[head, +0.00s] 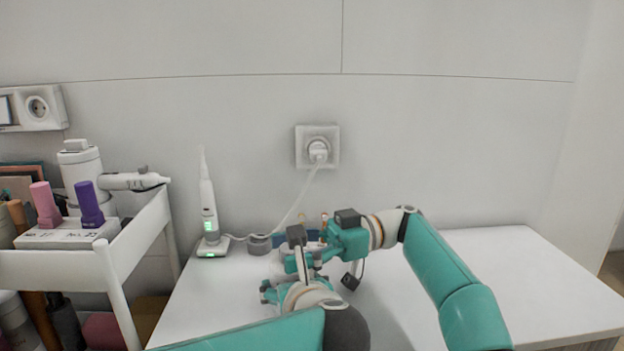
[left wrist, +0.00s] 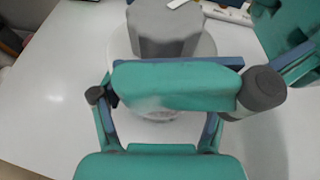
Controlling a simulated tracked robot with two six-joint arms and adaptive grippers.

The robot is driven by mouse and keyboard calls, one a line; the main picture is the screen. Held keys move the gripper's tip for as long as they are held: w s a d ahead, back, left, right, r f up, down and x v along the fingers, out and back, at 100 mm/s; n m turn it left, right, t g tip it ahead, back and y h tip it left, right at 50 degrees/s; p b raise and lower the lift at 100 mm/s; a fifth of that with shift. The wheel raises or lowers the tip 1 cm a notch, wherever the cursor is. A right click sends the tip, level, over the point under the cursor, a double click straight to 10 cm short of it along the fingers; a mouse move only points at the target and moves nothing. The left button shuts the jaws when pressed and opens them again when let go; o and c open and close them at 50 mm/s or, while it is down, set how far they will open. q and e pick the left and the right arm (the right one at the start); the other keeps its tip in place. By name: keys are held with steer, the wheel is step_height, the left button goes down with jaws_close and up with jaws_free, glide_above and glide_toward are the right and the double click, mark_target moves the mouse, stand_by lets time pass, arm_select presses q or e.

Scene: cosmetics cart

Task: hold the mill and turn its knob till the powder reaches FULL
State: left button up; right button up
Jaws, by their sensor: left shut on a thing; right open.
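In the left wrist view, the mill shows as a faceted grey knob (left wrist: 165,32) on top of a pale, partly see-through body (left wrist: 155,112). My left gripper (left wrist: 160,125) is shut on the mill's body, and its teal and blue parts cover much of it. The powder level and any FULL mark cannot be made out. My right gripper (head: 305,262) is open, close to my left gripper and reaching in from the right.
A white device with a green light (head: 209,225) stands on the table (head: 540,285) at left. A cord runs to the socket (head: 317,148). The cart (head: 125,250) is far left. Table right is clear.

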arm_select(q)
steer(key=shift+f, duration=0.1)
arm_select(e)
steer(key=shift+r+m+t, duration=0.15)
steer(key=shift+m+t, duration=0.35)
steer(key=shift+t, duration=0.1)
steer(key=shift+s+m+t+y, duration=0.1)
steer(key=shift+m+t+y, duration=0.2)
steer(key=shift+m+t, duration=0.85)
steer(key=shift+d+t, duration=0.15)
steer(key=shift+t, duration=0.4)
steer(key=d, duration=1.2)
steer(key=s+a+r+n+g+h, duration=0.1)
steer(key=s+a+r+n, duration=0.1)
steer(key=s+a+r, duration=0.4)
steer(key=s+a+r+n+g+h, duration=0.1)
steer(key=s+a+r+n, duration=0.2)
steer(key=r, duration=0.4)
steer(key=s+d+r+m+t, duration=0.1)
steer(key=s+r+m+t, duration=0.6)
steer(key=r, duration=0.5)
steer(key=shift+s+d+m+t+h, duration=0.15)
steer(key=shift+s+m+t+h, duration=0.15)
steer(key=shift+m, duration=0.15)
